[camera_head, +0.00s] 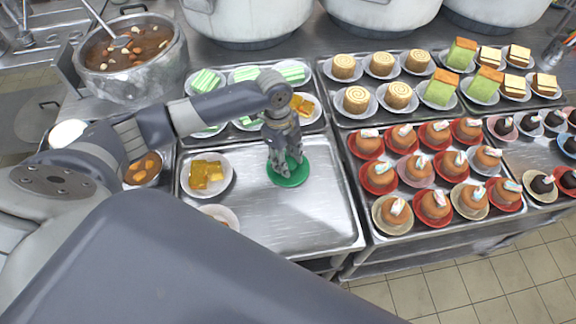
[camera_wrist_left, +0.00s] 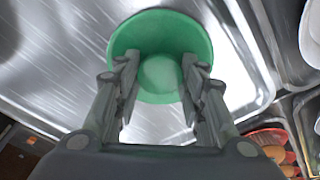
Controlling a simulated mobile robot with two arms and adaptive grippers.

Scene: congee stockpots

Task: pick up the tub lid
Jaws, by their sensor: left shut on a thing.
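The tub lid (camera_head: 289,174) is a round green disc over the bare part of the steel tray in the head view. In the left wrist view the green lid (camera_wrist_left: 160,28) fills the top middle, with a paler round centre. My left gripper (camera_head: 284,166) points down onto it. Its two fingers (camera_wrist_left: 160,78) sit on either side of the pale centre and are shut on the lid. I cannot tell whether the lid touches the tray or hangs just above it. My right gripper is not in view.
The steel tray (camera_head: 318,222) has free room around the lid. A plate of yellow cubes (camera_head: 207,176) lies left of it, and green-striped cakes (camera_head: 206,81) behind. Trays of brown cakes (camera_head: 419,172) stand right. A pot (camera_head: 132,52) and large white stockpots (camera_head: 247,18) are behind.

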